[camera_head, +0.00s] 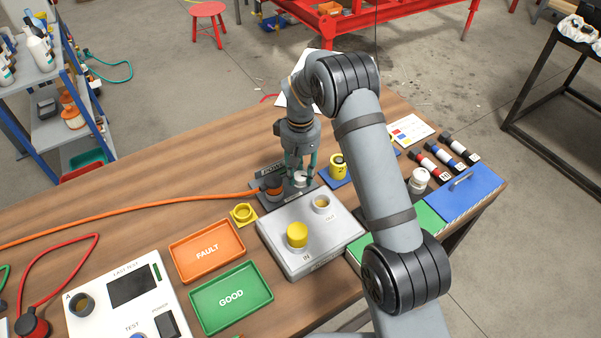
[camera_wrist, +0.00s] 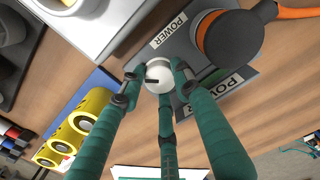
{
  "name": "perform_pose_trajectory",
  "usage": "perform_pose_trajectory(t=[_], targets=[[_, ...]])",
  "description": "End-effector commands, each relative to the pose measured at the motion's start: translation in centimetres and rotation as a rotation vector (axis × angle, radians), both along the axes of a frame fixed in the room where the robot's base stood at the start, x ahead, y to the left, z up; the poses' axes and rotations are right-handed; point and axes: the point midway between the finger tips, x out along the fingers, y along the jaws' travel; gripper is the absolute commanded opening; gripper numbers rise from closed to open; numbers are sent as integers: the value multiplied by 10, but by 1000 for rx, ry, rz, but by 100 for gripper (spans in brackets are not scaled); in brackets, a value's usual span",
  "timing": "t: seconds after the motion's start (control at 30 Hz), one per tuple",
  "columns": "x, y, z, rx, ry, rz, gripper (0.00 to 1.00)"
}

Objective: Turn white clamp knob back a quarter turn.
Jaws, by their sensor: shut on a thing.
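The white clamp knob (camera_wrist: 159,75) sits on the dark plate labelled POWER (camera_wrist: 171,33), beside the orange-and-black connector (camera_wrist: 230,38). It has a dark mark on its top. My gripper (camera_wrist: 158,84) reaches down over it with its green fingers closed around the knob. In the head view my gripper (camera_head: 301,172) points down at the knob (camera_head: 300,178), behind the grey metal box. The fingers partly cover the knob there.
The grey box (camera_head: 310,242) with a yellow cap (camera_head: 297,235) stands just in front. A yellow cylinder (camera_head: 338,166) stands to the right. An orange cable (camera_head: 150,209) runs left from the connector. FAULT (camera_head: 206,250) and GOOD (camera_head: 232,297) trays lie front left.

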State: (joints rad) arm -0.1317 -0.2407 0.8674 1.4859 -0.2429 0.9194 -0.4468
Motion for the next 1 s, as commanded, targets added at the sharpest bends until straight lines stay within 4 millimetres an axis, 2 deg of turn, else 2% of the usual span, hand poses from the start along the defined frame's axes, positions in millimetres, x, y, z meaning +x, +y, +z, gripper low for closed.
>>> perform_pose_trajectory(t=[0.47,0.5,0.8,1.0], targets=[[1,1,0,0,-2,17,6],[1,1,0,0,-2,18,32],[0,0,0,1,-1,15,50],[0,0,0,0,0,15,51]])
